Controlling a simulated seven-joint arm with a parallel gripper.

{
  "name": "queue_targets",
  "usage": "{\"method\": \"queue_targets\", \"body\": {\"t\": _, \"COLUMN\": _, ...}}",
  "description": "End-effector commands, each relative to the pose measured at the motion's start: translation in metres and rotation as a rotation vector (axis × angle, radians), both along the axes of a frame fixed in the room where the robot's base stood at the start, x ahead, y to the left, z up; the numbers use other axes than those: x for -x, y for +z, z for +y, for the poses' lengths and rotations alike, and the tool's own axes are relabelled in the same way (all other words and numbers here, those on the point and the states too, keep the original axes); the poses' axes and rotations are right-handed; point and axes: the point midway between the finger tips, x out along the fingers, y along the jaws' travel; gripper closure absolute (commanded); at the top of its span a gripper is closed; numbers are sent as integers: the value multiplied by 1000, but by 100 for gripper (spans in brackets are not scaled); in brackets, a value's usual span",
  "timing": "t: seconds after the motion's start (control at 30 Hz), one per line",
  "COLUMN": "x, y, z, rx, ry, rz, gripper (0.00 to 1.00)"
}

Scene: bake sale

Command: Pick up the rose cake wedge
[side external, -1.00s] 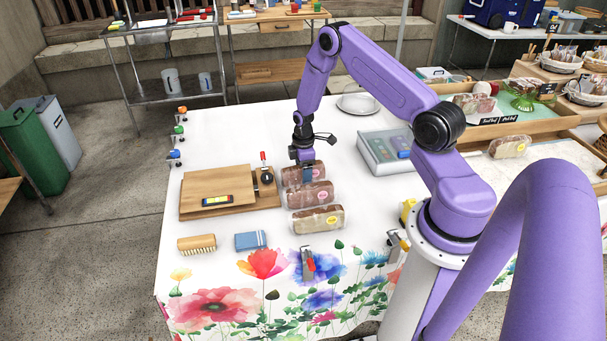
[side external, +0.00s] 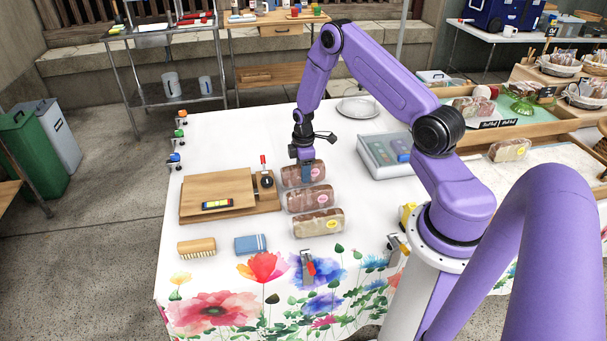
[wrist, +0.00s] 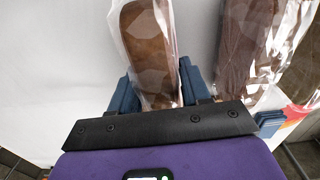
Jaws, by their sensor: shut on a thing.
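Three clear-wrapped brown cake pieces stand in a row on the white table. The farthest, a wrapped cake with a pink label (side external: 318,172), is at my gripper (side external: 306,172). In the wrist view my blue fingers (wrist: 160,95) stand on both sides of this wrapped cake (wrist: 145,45), shut on it. It appears to be still at table height. The middle wrapped cake (side external: 308,198) also has a pink label, and the near one (side external: 317,223) has a yellow label. I cannot read the labels, so the rose one is not certain from the lettering.
A wooden board (side external: 217,190) with a clamp lies left of the cakes. A brush (side external: 197,247) and a blue cloth (side external: 250,244) lie in front. A grey case (side external: 384,153) stands to the right, a white plate (side external: 357,108) behind.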

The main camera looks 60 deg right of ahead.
Motion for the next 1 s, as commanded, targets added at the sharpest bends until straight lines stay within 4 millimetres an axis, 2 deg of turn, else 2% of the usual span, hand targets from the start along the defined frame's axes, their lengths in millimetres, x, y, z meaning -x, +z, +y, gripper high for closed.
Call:
{"method": "queue_targets", "body": {"t": 0.07, "x": 0, "y": 13, "z": 0, "rx": 1, "ry": 0, "rz": -2, "gripper": 64}}
{"method": "queue_targets", "body": {"t": 0.43, "x": 46, "y": 73, "z": 21, "rx": 0, "ry": 1, "rz": -1, "gripper": 64}}
{"method": "queue_targets", "body": {"t": 0.8, "x": 103, "y": 100, "z": 46, "rx": -1, "ry": 1, "rz": 1, "gripper": 64}}
{"method": "queue_targets", "body": {"t": 1.0, "x": 121, "y": 109, "z": 54, "rx": -1, "ry": 1, "rz": 1, "gripper": 64}}
